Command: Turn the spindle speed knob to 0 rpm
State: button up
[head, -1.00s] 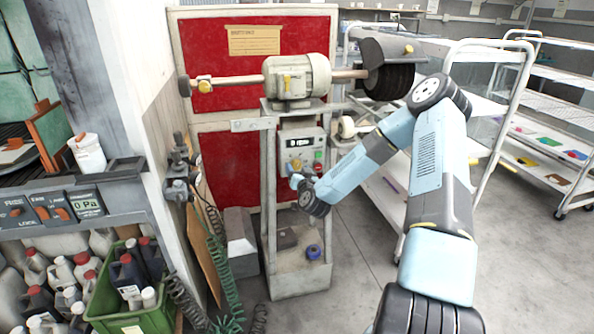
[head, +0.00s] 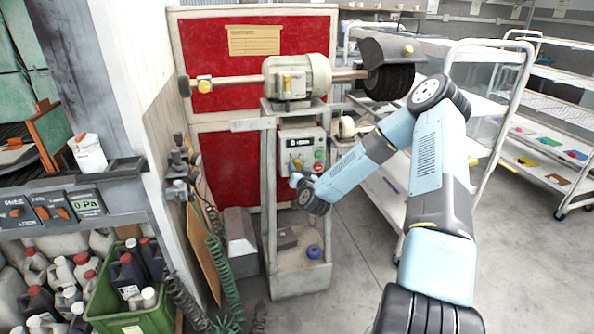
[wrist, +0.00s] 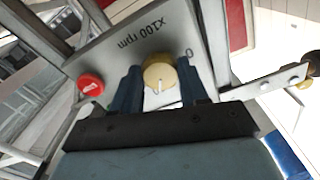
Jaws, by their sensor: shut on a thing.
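The spindle speed knob (wrist: 160,72) is a yellow round knob on a grey panel. In the wrist view it carries a short white pointer line, and a "0" and "x100 rpm" are printed on the panel beside it. My gripper (wrist: 162,87) is shut on the knob, with one dark blue finger on each side. In the head view the knob (head: 297,163) shows just above my gripper (head: 295,181). The small dark display (head: 299,142) above the knob has pale characters too small to read surely.
A red button (wrist: 90,84) sits beside the knob on the panel. The buffing motor (head: 297,78) with its shaft and dark brush (head: 388,82) is above the control box. White shelf trolleys (head: 480,130) stand to the right. Green coiled hoses (head: 222,262) hang at the left.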

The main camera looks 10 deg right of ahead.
jog(key=shift+n, duration=0.3)
jog(key=n, duration=1.1)
jog(key=shift+n, duration=0.4)
jog(key=n, duration=0.6)
jog(key=shift+f, duration=0.1)
jog(key=n, duration=0.5)
jog(key=shift+s+n, duration=0.1)
jog(key=shift+n, duration=0.2)
jog(key=shift+f, duration=0.1)
jog(key=o, duration=0.8)
jog(key=shift+o, duration=1.3)
jog(key=shift+r, duration=0.2)
